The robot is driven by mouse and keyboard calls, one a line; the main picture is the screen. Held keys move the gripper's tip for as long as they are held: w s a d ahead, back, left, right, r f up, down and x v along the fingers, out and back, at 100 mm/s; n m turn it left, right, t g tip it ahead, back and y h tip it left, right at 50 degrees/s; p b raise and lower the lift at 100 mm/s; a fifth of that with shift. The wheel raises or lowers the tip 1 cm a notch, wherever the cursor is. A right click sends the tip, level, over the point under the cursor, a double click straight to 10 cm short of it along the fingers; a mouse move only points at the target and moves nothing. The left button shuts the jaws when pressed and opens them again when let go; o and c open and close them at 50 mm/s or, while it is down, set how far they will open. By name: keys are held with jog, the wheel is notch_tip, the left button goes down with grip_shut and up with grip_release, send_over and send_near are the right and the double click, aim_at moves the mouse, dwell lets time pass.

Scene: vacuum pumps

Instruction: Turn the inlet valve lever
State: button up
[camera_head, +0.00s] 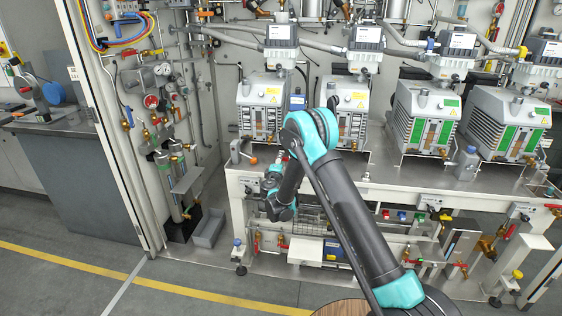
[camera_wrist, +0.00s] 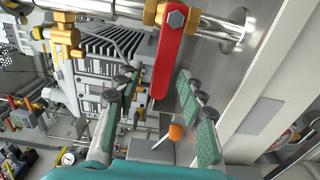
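A flat red lever (camera_wrist: 175,58) on a brass valve (camera_wrist: 172,14) is large at the top of the wrist view. The valve sits on a shiny metal pipe (camera_wrist: 216,28). My gripper (camera_wrist: 160,80) is open, with one green finger on each side of the lever's free end in the picture. I see no finger pressed on the lever; whether its end is deep between the fingertips I cannot tell. In the head view my wrist hangs at the left end of the pump bench, and the fingers and this lever cannot be made out there.
An orange knob (camera_wrist: 177,132) shows beyond the fingers. A finned pump (camera_wrist: 92,62) stands behind the left finger. In the head view, several pumps (camera_head: 262,108) stand on the white-framed bench (camera_head: 376,188). A panel with pipes and gauges (camera_head: 163,70) is at left; the floor in front is clear.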

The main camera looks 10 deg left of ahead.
jog(key=shift+s, duration=0.65)
jog(key=s, duration=0.6)
dwell(0.3)
jog(key=shift+a, duration=0.1)
jog(key=s+d+r+m+g+h, duration=0.1)
jog(key=d+r+m+g+h, duration=0.35)
jog(key=d, duration=1.05)
jog(key=s+d+r+m+g, duration=0.35)
jog(key=s+d+m, duration=0.25)
jog(key=s+d, duration=0.6)
jog(key=s+d+f+m+g+y, duration=0.1)
jog(key=s+d+m+g, duration=0.1)
jog(key=s, duration=0.8)
jog(key=s+d+f+m+g+y, duration=0.2)
jog(key=s+d, duration=0.1)
jog(key=s, duration=0.7)
jog(key=s+d+f+m+g+y, duration=0.1)
jog(key=s+d+f+m+y, duration=0.1)
jog(key=s, duration=0.8)
jog(key=shift+s+d+m+g, duration=0.2)
jog(key=shift+d+m+g, duration=0.25)
jog(key=shift+d, duration=0.2)
